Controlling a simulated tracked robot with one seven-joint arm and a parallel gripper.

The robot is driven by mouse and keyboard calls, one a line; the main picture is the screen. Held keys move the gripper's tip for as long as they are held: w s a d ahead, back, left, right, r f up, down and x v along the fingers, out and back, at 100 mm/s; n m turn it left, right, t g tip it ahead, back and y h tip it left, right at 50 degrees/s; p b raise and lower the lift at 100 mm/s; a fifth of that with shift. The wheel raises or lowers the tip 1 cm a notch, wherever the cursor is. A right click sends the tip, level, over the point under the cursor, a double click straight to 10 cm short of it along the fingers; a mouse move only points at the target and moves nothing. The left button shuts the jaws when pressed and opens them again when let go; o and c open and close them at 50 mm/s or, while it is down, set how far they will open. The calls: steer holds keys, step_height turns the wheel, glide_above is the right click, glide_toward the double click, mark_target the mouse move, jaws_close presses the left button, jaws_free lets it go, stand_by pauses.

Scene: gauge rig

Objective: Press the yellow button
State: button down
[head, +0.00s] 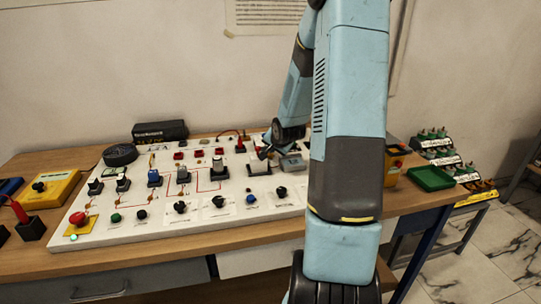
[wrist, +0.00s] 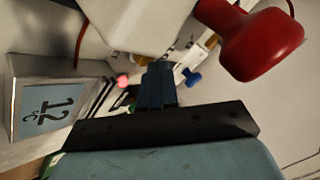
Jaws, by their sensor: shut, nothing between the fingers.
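A white panel (head: 140,235) full of buttons, knobs and switches lies on the table in the head view. I cannot single out a yellow button with certainty; small yellowish parts (wrist: 212,41) show beyond the fingers in the wrist view. My gripper (head: 264,152) is at the panel's back right, by a white block (head: 259,168), and my arm hides part of the panel's right side. In the wrist view my gripper (wrist: 160,70) has its dark fingers together, with nothing between them. I cannot tell whether it touches anything.
A red knob-like part (wrist: 262,45) and a box marked 12 (wrist: 45,108) are close around my gripper. A red mushroom button (head: 77,218) sits at the panel's left. A yellow box (head: 52,188), another yellow box (head: 393,170) and a green tray (head: 430,178) flank the panel.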

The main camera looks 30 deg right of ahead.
mark_target(272, 155)
steer(key=shift+f, duration=0.25)
steer(key=shift+r, duration=0.1)
stand_by(0.5)
steer(key=shift+r, duration=0.85)
steer(key=shift+r, duration=2.45)
